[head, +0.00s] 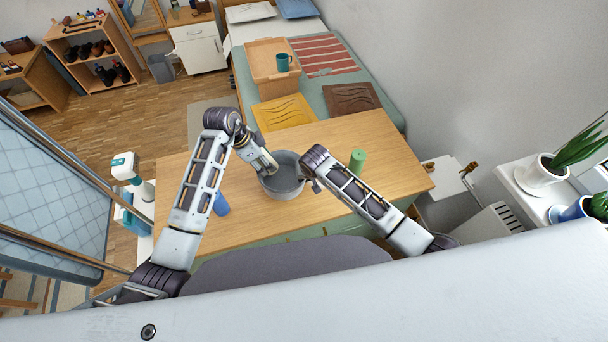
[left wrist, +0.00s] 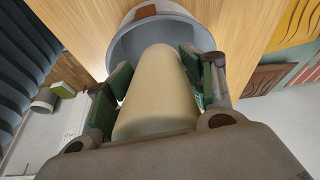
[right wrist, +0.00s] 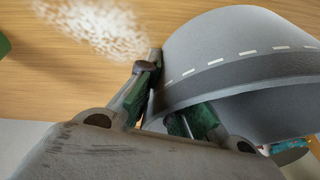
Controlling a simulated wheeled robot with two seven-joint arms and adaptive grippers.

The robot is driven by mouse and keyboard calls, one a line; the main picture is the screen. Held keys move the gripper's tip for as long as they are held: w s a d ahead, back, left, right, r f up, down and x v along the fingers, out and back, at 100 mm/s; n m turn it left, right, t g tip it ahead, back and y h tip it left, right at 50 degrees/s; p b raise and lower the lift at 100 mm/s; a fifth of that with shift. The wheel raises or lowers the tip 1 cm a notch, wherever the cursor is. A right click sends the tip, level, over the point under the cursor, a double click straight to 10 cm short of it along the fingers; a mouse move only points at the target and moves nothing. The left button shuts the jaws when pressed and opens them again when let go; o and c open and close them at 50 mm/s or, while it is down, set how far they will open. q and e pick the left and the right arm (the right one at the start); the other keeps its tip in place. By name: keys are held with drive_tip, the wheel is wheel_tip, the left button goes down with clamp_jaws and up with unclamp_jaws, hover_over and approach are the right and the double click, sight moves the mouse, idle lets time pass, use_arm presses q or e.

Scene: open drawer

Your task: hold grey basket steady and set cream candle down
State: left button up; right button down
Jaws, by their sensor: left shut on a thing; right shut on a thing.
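The grey basket (head: 284,190) stands on the wooden table, and its wall (right wrist: 225,45) fills much of the right wrist view. My right gripper (head: 311,182) is shut on the basket's wall, with the rim between its fingers (right wrist: 172,100). My left gripper (head: 270,170) is shut on the cream candle (left wrist: 160,85), which lies between both green finger pads (left wrist: 155,85). In the left wrist view, the candle's far end overlaps the basket opening (left wrist: 125,45). The candle is hidden in the head view; whether it touches the basket's bottom I cannot tell.
On the wooden table (head: 390,170), a green cylinder (head: 357,160) stands right of the basket and a blue one (head: 221,204) to its left.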

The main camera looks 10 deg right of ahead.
use_arm(q)
drive_tip(key=shift+f, duration=1.6)
drive_tip(key=o, duration=1.3)
drive_tip(key=shift+v, duration=6)
use_arm(e)
drive_tip(key=c, duration=1.5)
unclamp_jaws()
